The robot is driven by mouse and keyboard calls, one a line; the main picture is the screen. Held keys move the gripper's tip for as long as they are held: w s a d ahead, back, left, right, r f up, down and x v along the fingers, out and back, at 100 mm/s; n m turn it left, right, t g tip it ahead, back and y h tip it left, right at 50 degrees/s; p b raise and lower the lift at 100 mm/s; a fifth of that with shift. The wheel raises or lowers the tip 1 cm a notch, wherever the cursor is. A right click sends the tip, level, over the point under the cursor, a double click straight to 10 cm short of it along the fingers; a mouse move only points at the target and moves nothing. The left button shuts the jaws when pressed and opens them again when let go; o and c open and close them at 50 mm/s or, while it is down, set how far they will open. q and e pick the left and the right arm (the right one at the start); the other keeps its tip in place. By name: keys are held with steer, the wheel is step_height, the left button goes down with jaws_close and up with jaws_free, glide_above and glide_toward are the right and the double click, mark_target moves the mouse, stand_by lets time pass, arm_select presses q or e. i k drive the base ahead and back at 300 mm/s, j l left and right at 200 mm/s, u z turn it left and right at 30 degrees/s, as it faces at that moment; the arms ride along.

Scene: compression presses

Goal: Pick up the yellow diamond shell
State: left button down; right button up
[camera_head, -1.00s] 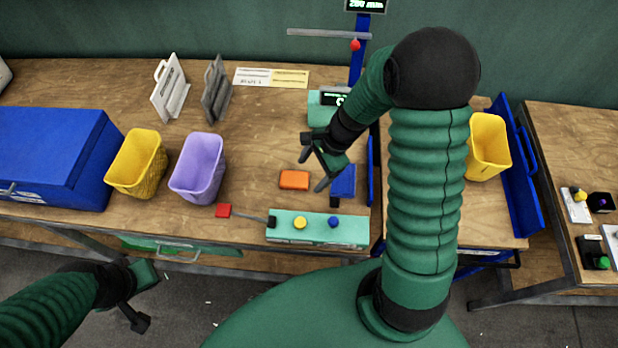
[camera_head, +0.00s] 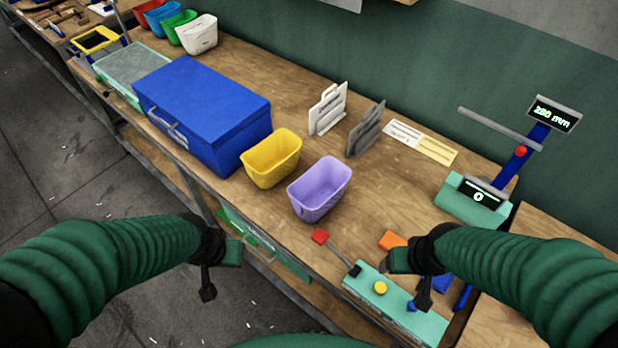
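I cannot make out a yellow diamond shell in this view. A small round yellow piece (camera_head: 380,288) sits on the teal block (camera_head: 365,291) at the table's front edge; it looks like a button. My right gripper (camera_head: 408,280) is open over the right part of the block, and its fingers partly cover the block and a blue round piece beside them. I see nothing between the fingers. My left gripper (camera_head: 219,272) is open and empty, in front of the table's front edge above the floor.
A yellow bin (camera_head: 271,160) and a purple bin (camera_head: 319,190) stand right of a blue chest (camera_head: 203,112). An orange block (camera_head: 391,240) lies near my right gripper. A measuring stand (camera_head: 478,200) reads 280 mm. Several coloured bins stand at the far left.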

mark_target(272, 160)
steer(key=z, duration=2.45)
steer(key=k+u, duration=0.15)
steer(key=u, duration=2.45)
steer(key=i+j+u, duration=0.7)
steer(key=i, duration=0.2)
